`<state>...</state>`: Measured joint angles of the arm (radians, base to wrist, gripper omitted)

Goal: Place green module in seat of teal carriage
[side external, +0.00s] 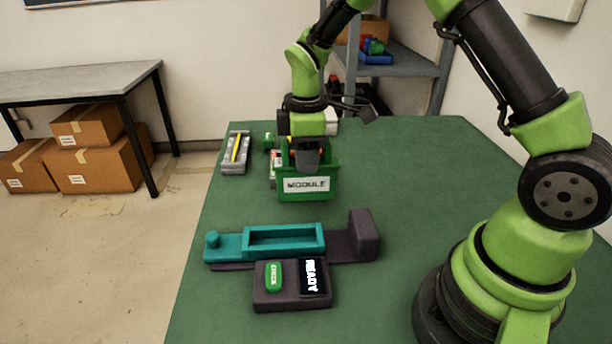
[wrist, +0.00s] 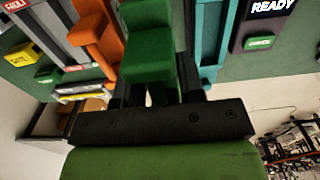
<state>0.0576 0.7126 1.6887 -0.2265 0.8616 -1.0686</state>
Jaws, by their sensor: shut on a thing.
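The green module (side external: 306,196) is a green block with a white MODULE label on its front. My gripper (side external: 308,165) is over its top and shut on it. In the wrist view the green module (wrist: 148,50) stands between my fingers. Whether its underside touches the table cannot be told. The teal carriage (side external: 235,246) lies nearer the camera, apart from the module. Its long rectangular seat (side external: 284,236) looks empty. A teal edge of the carriage (wrist: 208,45) shows at the right in the wrist view.
A dark block (side external: 363,233) stands at the right end of the carriage's base. In front is a panel (side external: 291,300) with a green CHECK button and a READY display. A grey tray (side external: 235,153) lies at left. An orange part (wrist: 98,40) is beside the module.

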